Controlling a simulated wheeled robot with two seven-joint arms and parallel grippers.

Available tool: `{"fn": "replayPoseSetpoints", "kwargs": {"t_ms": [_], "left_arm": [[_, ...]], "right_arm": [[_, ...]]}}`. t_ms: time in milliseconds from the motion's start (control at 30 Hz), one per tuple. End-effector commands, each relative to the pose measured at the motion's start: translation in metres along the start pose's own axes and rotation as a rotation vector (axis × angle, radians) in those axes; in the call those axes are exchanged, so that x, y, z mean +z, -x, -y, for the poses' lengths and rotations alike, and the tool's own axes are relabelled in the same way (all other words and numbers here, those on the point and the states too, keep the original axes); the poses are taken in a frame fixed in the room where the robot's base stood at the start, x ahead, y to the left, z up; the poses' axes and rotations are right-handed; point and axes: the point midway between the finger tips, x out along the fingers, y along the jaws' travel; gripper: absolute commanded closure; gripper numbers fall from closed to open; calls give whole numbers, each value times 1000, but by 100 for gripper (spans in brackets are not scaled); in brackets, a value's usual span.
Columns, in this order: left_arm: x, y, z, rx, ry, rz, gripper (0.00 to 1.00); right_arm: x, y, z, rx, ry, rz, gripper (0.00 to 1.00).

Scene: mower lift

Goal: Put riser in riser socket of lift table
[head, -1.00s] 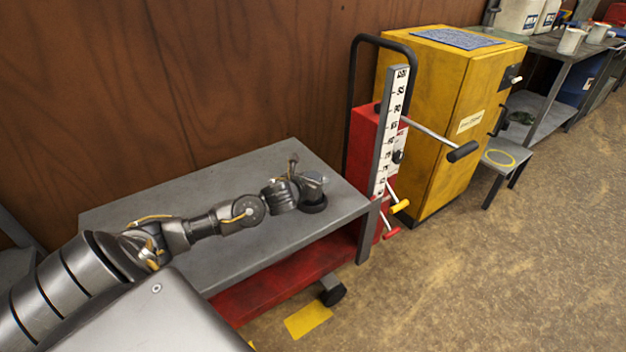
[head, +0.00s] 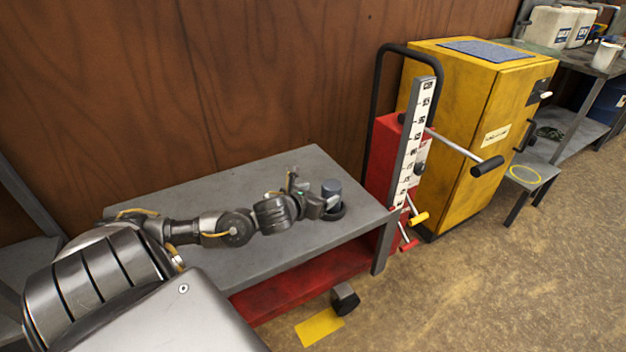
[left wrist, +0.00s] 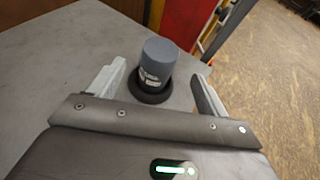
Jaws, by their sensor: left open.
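The riser is a short blue-grey cylinder (head: 331,188) with pale markings on its side, also in the left wrist view (left wrist: 159,58). It stands upright within a black ring, the riser socket (head: 337,213), near the right end of the grey lift table (head: 215,200). The ring surrounds its base in the left wrist view (left wrist: 150,92); how deep it sits is hidden. My left gripper (head: 318,203) is open, just left of the riser. In the left wrist view its fingers spread wide on either side, with visible gaps to the riser. My right gripper is not in view.
At the table's right end stand a red column with a numbered scale (head: 411,145), a black handle frame and a silver lever with a black grip (head: 487,166). A yellow cabinet (head: 470,120) is behind. A wooden wall backs the table. The tabletop's left half is partly under my arm.

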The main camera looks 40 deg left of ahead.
Motion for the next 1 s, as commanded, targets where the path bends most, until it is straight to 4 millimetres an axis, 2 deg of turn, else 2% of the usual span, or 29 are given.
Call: {"fn": "replayPoseSetpoints", "kwargs": {"t_ms": [100,267,500,1000], "left_arm": [[-2,14,0,-1,-2,-1,23],[0,23,0,1,0,0,23],[0,23,0,1,0,0,23],[0,22,3,-4,-2,-1,23]], "right_arm": [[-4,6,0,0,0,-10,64],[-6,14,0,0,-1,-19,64],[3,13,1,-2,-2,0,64],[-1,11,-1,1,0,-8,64]]}}
